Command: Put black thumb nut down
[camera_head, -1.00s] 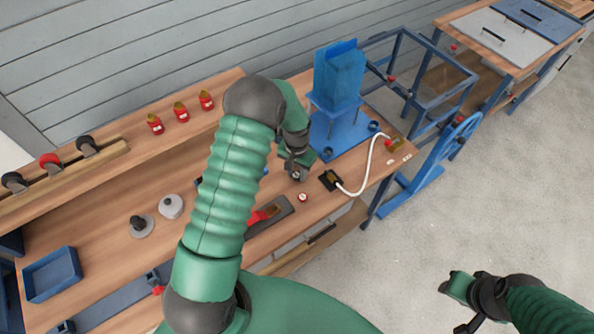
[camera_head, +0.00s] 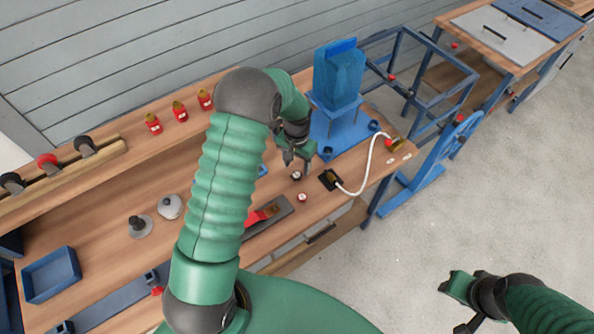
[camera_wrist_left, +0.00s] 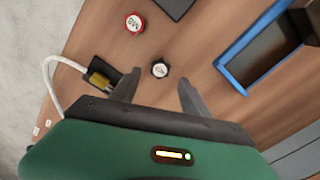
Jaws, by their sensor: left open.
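The black thumb nut (camera_head: 296,175), a small dark round piece with a pale marked top, rests on the wooden bench top. In the left wrist view the black thumb nut (camera_wrist_left: 160,69) lies just beyond and between my two fingertips. My left gripper (camera_head: 297,164) is open and empty, raised a little above the nut; its spread fingers also show in the left wrist view (camera_wrist_left: 158,84). The nut stands free and is not touched by the fingers, as far as I can see. My right gripper (camera_head: 455,300) hangs at the lower right, away from the bench; its jaws are unclear.
A similar red-rimmed round piece (camera_head: 302,197) lies close by. A black block with a white cable (camera_head: 347,191) is to the right. A blue-framed tray (camera_wrist_left: 231,73) is near in the wrist view. A blue stand (camera_head: 337,128) rises behind. A red-handled tool (camera_head: 264,215) lies in front.

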